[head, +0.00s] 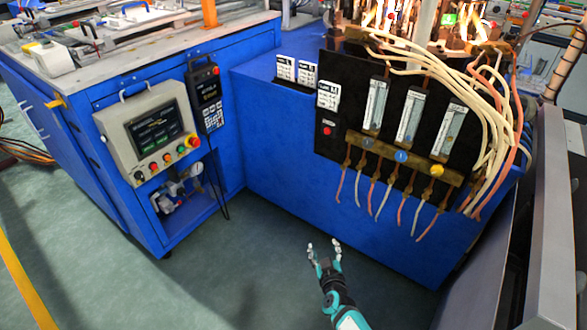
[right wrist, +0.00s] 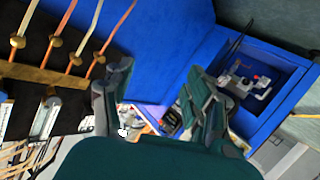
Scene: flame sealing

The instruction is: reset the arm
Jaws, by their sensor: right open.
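My right gripper (head: 324,248) is low in the head view, over the green floor in front of the blue bench. Its two fingers stand apart with nothing between them. In the right wrist view the open fingers (right wrist: 160,100) frame part of the blue bench side and some blurred items beyond. The gripper looks clear of the bench in the head view. My left gripper is not in view.
The blue bench (head: 270,125) carries a black panel with flow meters, a brass valve manifold (head: 400,158) and hanging hoses. A control box (head: 150,135) and a pendant (head: 207,95) hang on the left bench. Flames burn at the top right. Floor (head: 240,270) is free.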

